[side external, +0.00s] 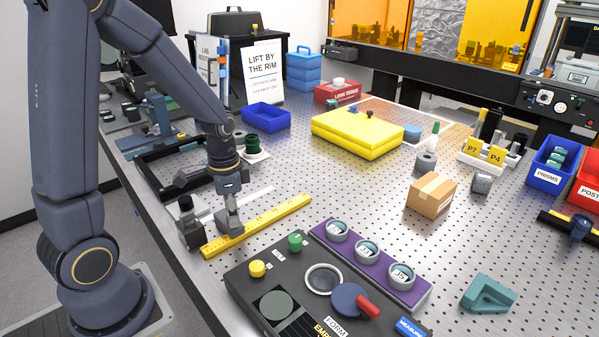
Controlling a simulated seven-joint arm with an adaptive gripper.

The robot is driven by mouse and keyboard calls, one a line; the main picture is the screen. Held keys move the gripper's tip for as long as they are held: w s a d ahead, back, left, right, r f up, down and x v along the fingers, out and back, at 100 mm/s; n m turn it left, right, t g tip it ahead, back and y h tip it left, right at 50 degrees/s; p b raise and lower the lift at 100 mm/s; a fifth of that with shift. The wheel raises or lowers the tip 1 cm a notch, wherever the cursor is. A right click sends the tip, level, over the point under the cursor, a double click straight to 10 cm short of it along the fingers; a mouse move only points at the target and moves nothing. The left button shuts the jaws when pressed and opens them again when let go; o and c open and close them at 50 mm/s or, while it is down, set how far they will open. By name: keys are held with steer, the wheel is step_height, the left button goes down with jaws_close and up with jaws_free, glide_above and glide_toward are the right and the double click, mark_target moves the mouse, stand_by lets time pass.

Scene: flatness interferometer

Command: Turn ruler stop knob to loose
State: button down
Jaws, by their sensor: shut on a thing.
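A yellow ruler (275,213) lies at a slant on the perforated table near its left edge. A small grey stop block (229,224) sits on the ruler toward its near left end. My gripper (231,206) points straight down over this block, with its fingers shut at the block's top. The ruler stop knob is hidden between the fingers, so its setting cannot be seen.
A dark block with a knob (188,224) stands close to the left of the ruler. A black panel (250,298) with yellow and green buttons lies in front. A purple strip (413,299) holds several round pieces. A cardboard box (430,194) stands to the right.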

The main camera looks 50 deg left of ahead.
steer(key=n, duration=1.2)
stand_by(0.5)
steer(key=c, duration=0.9)
jaws_free()
step_height(320, 180, up, 12)
steer(key=shift+r, duration=0.1)
